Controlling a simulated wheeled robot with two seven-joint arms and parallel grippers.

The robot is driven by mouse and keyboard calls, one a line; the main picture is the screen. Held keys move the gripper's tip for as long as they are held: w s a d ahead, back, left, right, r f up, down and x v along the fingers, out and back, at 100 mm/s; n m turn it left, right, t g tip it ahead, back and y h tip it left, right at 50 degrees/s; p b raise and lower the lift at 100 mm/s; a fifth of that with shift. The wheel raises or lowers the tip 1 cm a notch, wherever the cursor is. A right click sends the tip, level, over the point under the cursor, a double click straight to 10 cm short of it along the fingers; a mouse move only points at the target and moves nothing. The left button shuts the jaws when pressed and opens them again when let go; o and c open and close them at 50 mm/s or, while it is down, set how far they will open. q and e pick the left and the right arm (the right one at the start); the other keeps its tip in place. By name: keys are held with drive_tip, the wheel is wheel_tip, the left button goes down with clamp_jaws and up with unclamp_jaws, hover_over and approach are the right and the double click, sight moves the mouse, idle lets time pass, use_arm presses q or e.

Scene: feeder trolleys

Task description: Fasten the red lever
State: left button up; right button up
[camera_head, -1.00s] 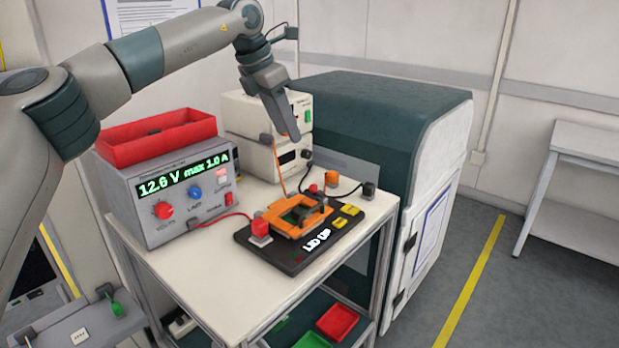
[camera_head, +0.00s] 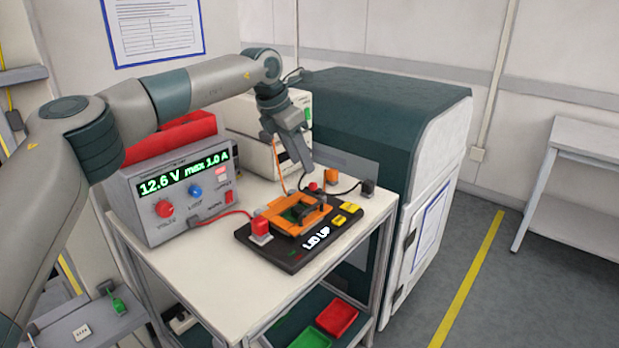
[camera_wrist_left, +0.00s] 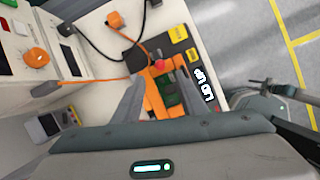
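The orange frame (camera_head: 287,218) sits on a black fixture board (camera_head: 290,264) marked "LID UP", with a green part inside. A small red knob (camera_head: 314,187), which may be the red lever's end, stands at the frame's far side; it also shows in the left wrist view (camera_wrist_left: 158,65). A dark handle arches over the frame. I cannot tell the lever's angle. My left gripper (camera_head: 304,166) hangs above and behind the fixture. In the left wrist view its fingers (camera_wrist_left: 158,78) are apart and empty, with the knob between them in the picture.
A power supply (camera_head: 181,211) stands left, with a red lead to a red plug (camera_head: 261,229) on the board. Yellow blocks (camera_head: 350,207) sit on the board's right. An orange connector (camera_head: 332,176) and black cable lie behind. The tabletop's front left (camera_head: 200,275) is clear.

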sight(311, 183)
use_arm(q)
drive_tip(key=p+x, duration=0.1)
drive_tip(key=x, duration=0.7)
clamp_jaws()
